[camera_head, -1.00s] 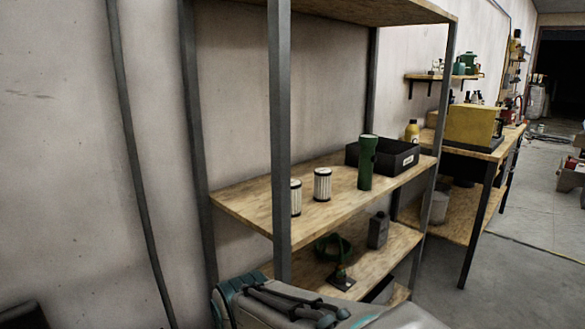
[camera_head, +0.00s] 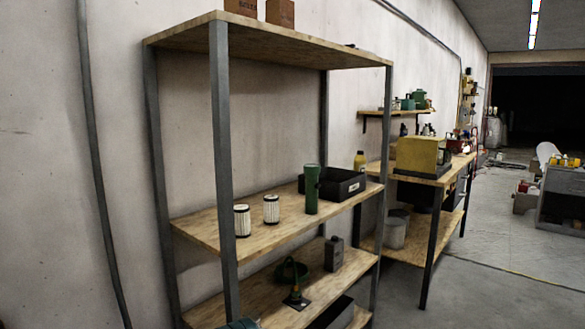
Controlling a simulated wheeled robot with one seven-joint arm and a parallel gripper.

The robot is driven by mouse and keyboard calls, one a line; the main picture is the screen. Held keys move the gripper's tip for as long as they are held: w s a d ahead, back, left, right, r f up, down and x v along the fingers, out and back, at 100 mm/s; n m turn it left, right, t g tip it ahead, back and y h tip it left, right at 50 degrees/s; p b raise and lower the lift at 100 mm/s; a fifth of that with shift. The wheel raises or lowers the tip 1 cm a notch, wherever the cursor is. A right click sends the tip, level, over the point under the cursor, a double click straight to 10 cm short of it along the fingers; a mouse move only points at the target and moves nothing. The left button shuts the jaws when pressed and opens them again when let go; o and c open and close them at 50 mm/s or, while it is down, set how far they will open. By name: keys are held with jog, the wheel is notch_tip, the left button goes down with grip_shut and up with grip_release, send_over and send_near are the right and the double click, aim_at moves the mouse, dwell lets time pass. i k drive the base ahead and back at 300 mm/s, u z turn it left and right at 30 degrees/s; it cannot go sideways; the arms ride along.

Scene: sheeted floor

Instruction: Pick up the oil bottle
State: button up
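A small dark grey bottle or can (camera_head: 333,254) stands upright on the lower shelf of the rack. A yellow bottle (camera_head: 360,161) with a dark cap stands farther back, near the workbench. I cannot tell for sure which one is the oil bottle. My gripper is not in view. Nothing touches either bottle.
The metal-post rack (camera_head: 190,218) holds two white filters (camera_head: 271,209), a green flashlight (camera_head: 312,190) and a black bin (camera_head: 345,185). Floor (camera_head: 480,285) at right is open.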

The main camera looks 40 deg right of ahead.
aim_at(360, 162)
jog(key=z, duration=2.7)
jog(key=k, duration=0.8)
jog(key=u, duration=1)
jog(key=i, duration=1)
